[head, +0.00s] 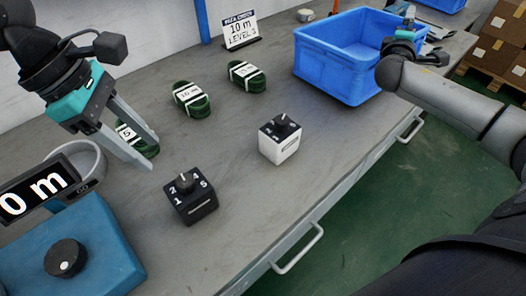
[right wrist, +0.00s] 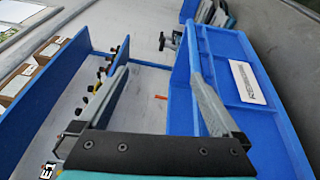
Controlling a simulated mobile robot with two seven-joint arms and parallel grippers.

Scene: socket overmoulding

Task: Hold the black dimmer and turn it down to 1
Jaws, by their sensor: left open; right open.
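The black dimmer (head: 193,204) stands on the grey table in the head view, left of centre. My right gripper (head: 402,42) is over the blue crate's far right side in the head view. The right wrist view shows its fingers (right wrist: 160,95) apart with nothing between them.
A white dimmer (head: 281,146) stands right of the black one. Green cable coils (head: 190,99) lie behind. The blue crate (head: 345,83) is at the back right. A blue device with a knob (head: 65,258) and display (head: 38,193) is front left.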

